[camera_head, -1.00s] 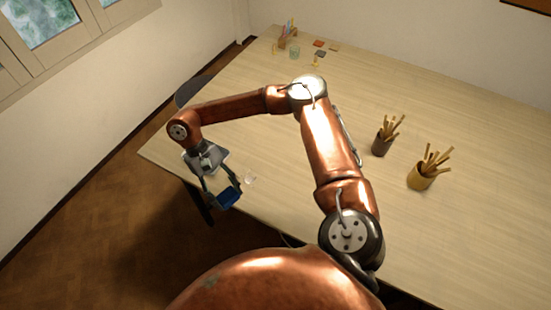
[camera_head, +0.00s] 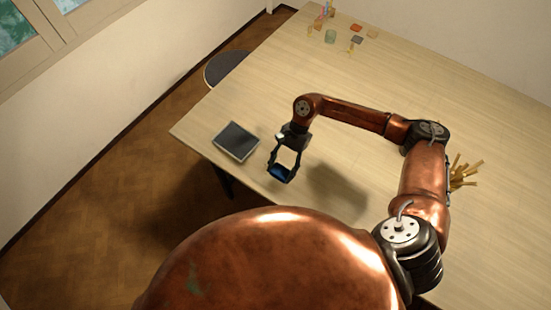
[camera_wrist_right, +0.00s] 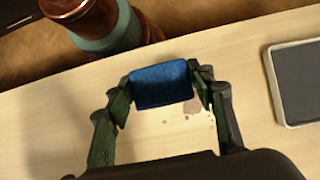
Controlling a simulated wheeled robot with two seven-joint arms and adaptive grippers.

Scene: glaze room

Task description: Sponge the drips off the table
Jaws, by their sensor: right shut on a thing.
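My right gripper (camera_head: 282,176) is shut on a blue sponge (camera_head: 279,172) above the table (camera_head: 330,225) near its front edge. In the right wrist view the sponge (camera_wrist_right: 161,86) sits between the two fingertips. A pinkish-brown drip (camera_wrist_right: 193,107) with several small spots lies on the table just beside the sponge, partly behind a finger in that view. In the head view I cannot make out the drips. I cannot tell whether the sponge touches the table. My left gripper is not in view.
A dark flat tray with a light rim (camera_head: 236,141) lies left of the gripper, near the table edge. Wooden tools (camera_head: 463,173) stand at the right, partly behind my arm. A round stool (camera_head: 224,66) stands beyond the edge.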

